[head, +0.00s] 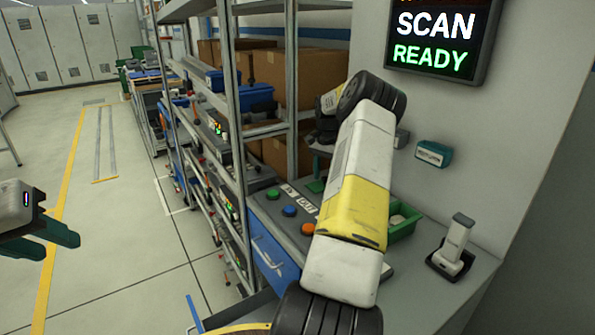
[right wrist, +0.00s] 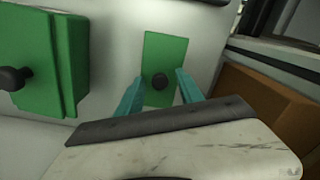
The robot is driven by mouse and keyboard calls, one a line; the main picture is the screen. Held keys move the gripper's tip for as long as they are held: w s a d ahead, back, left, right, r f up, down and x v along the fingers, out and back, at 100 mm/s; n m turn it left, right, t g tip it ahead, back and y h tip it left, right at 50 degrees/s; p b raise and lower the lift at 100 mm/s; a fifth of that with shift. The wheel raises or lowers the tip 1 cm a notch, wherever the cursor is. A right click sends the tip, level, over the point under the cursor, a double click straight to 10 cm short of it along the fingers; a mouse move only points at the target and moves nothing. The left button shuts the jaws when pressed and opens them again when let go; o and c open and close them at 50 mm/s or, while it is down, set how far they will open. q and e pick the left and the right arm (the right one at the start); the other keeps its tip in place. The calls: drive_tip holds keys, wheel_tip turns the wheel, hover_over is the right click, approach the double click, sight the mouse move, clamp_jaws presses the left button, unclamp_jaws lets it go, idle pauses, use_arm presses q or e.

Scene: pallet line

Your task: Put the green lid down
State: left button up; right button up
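My left gripper (head: 62,246) is open and empty over the floor at the far left.
A second green piece with a dark knob (right wrist: 45,60) stands left of the lid. A green bin (head: 404,224) sits partly behind my right arm. A scanner in its stand (head: 455,248) is at the right. Shelves hold cardboard boxes (head: 318,75). Bench buttons (head: 289,211) are near my arm.

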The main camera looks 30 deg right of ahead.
sight(324, 177)
drive_tip(key=shift+r, duration=0.1)
wheel_tip(324, 177, up, 12)
drive_tip(key=s+a+r+n+t, duration=0.1)
drive_tip(key=s+a+r+n, duration=0.15)
drive_tip(key=a+r, duration=0.4)
drive_tip(key=s+a+r+n+t, duration=0.1)
drive_tip(key=s+a+r+n, duration=0.15)
drive_tip(key=a, duration=0.75)
drive_tip(key=s+a+r+n+t, duration=0.1)
drive_tip(key=s+a+r+n, duration=0.15)
drive_tip(key=a+r, duration=0.45)
drive_tip(key=s+a+f+n+t+y, duration=0.1)
drive_tip(key=s+a+f+n, duration=0.1)
drive_tip(key=s+a, duration=0.5)
drive_tip(key=s+a+f+n+t+y, duration=0.1)
drive_tip(key=s+a+f+n+t, duration=0.1)
drive_tip(key=s+a, duration=0.6)
drive_tip(key=s+f+n, duration=0.1)
drive_tip(key=s, duration=0.6)
drive_tip(key=shift+s+f+n, duration=0.2)
drive_tip(key=shift+f+n, duration=0.15)
drive_tip(key=shift+f, duration=0.05)
